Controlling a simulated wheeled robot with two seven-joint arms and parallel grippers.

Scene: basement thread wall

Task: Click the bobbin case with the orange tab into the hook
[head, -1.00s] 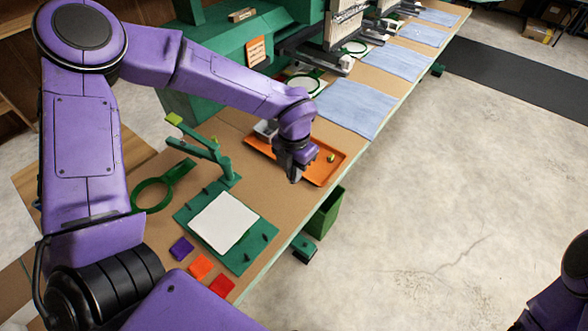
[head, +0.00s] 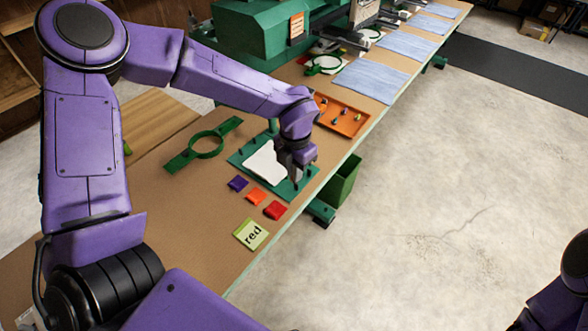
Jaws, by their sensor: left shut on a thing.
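My left gripper (head: 298,167) hangs over the green plate (head: 242,160) with the white sheet (head: 264,162), near the table's front edge. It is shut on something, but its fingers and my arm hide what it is. The orange tray (head: 357,128) lies just beyond it, partly behind my left wrist. Several tiny pieces (head: 346,111) lie in the tray, too small to tell which tab colours they carry. I cannot make out the bobbin case with the orange tab or the hook. My right gripper is out of view; only part of its arm shows at lower right.
A green hoop (head: 206,145) lies left. Green machines (head: 262,32) stand behind. A green bin (head: 342,180) is beside the table edge.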

